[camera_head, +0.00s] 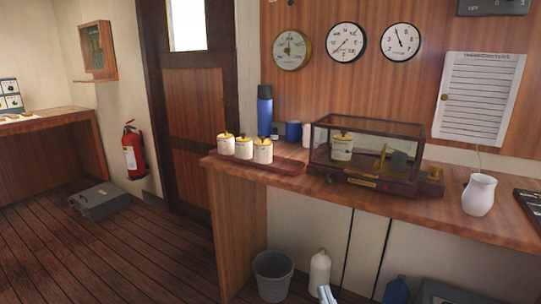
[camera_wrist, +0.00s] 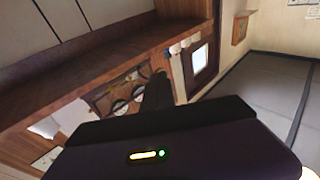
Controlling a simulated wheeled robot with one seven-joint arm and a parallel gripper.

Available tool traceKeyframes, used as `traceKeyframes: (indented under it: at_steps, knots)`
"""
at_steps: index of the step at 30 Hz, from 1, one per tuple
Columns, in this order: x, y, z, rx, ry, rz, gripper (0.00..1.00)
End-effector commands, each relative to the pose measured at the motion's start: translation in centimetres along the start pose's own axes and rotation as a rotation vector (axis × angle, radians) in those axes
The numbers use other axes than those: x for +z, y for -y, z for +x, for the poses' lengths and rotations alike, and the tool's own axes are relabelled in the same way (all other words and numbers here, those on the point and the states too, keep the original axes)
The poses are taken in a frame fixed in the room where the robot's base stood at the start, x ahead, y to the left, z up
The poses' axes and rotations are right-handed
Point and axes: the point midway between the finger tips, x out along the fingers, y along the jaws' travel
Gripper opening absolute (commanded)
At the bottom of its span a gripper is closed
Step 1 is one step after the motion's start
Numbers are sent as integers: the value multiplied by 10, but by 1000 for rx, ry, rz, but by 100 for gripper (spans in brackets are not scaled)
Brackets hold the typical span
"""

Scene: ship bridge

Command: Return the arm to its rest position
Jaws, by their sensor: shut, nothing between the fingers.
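My gripper (camera_wrist: 158,88) shows in the wrist view as dark fingers beyond a dark body with a small lit indicator. Its fingers are together with nothing between them. The wrist view is tilted, with the wooden counter (camera_wrist: 110,48) across its upper left. The gripper looks apart from the counter and holds nothing. In the head view I cannot make out the gripper; only a small pale piece shows at the bottom edge, and I cannot tell what it is.
The counter (camera_head: 400,200) carries a tray (camera_head: 285,165) with several lidded jars, a glass case (camera_head: 365,155) with one jar inside, a blue flask (camera_head: 264,110) and a white jug (camera_head: 479,194). A bucket (camera_head: 272,276) and bottles stand below. Open floor (camera_head: 110,250) lies left.

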Motion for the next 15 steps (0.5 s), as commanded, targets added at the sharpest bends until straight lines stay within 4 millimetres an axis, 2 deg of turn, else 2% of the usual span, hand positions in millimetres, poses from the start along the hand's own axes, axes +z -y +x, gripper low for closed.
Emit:
traceKeyframes:
  at_steps: [1,3,8,15]
  knots:
    - [6,-3,-26,-2,7,-12,0]
    - [8,-6,-58,-4,9,-31,0]
    - [6,-13,-126,1,19,-62,0]
    - [-9,-23,-221,27,61,-78,0]
